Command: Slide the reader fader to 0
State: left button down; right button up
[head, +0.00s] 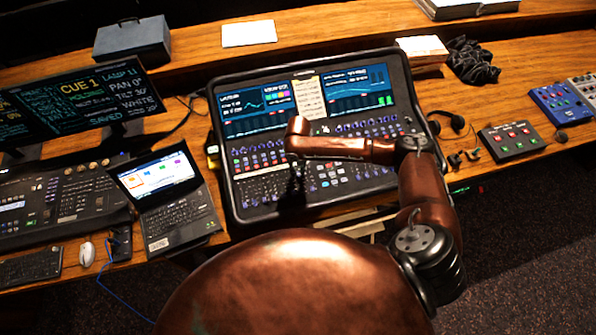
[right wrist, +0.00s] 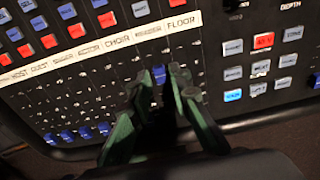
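The mixing desk (head: 235,195) fills the middle of the head view, with its fader bank below the screens. In the right wrist view, a white label strip (right wrist: 95,46) runs above the faders. My left gripper is out of view.
Several blue caps (right wrist: 85,132) sit low in their slots to the left. Blue, red and white buttons (right wrist: 262,66) lie to the right. A laptop (head: 180,205) stands left of the desk; headphones (head: 447,122) and a small button box (head: 512,140) lie right.

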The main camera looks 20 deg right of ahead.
aim_at(298, 174)
notch_tip(298, 174, up, 11)
jog(key=shift+r, duration=0.15)
dwell(0.7)
